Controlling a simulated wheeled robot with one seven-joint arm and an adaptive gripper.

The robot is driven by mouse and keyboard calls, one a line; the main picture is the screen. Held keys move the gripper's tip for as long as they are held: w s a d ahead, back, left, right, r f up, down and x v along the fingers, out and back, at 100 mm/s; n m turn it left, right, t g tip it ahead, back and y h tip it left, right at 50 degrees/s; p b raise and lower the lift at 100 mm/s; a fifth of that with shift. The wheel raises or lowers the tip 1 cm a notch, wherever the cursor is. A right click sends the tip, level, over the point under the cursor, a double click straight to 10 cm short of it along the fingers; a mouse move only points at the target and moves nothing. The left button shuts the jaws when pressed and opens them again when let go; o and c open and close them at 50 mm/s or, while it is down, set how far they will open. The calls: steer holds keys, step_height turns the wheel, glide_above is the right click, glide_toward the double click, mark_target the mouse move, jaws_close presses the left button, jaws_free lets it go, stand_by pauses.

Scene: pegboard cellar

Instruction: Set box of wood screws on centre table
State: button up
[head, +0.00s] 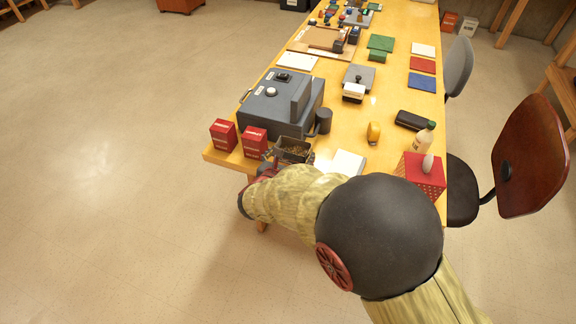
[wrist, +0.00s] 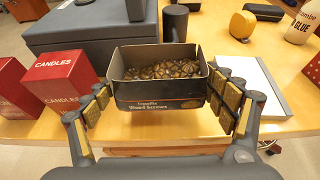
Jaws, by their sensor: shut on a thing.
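The box of wood screws (wrist: 160,90) is an open dark box filled with brassy screws, its front labelled "Wood Screws". My gripper (wrist: 165,105) is shut on it, with one padded finger against each side in the wrist view. The box is upright at the near edge of the long wooden table; I cannot tell whether its base touches the tabletop. In the head view the box (head: 293,150) shows just past my arm, which hides most of the gripper (head: 285,162). The long yellow wooden table (head: 345,130) runs away from me.
Two red candle boxes (head: 239,137) stand left of the screws. A grey machine-like case (head: 282,105) and a dark mug (head: 323,120) are behind them. A white pad (head: 348,163), a yellow tape measure (head: 374,132) and a glue bottle (head: 423,138) are to the right. Chairs (head: 530,155) flank the right side.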

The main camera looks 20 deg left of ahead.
mark_target(288, 162)
steer(key=shift+w+a+f+b, duration=0.15)
steer(key=shift+w+a+f, duration=0.2)
steer(key=shift+f, duration=0.1)
steer(key=shift+w+a+f+b, duration=0.15)
steer(key=shift+w+a+f, duration=0.15)
steer(key=shift+f, duration=0.15)
steer(key=shift+a+f+b, duration=0.15)
steer(key=shift+f+b, duration=0.8)
steer(key=shift+f, duration=0.75)
steer(key=shift+f, duration=0.2)
steer(key=o, duration=1.6)
steer(key=shift+o, duration=0.2)
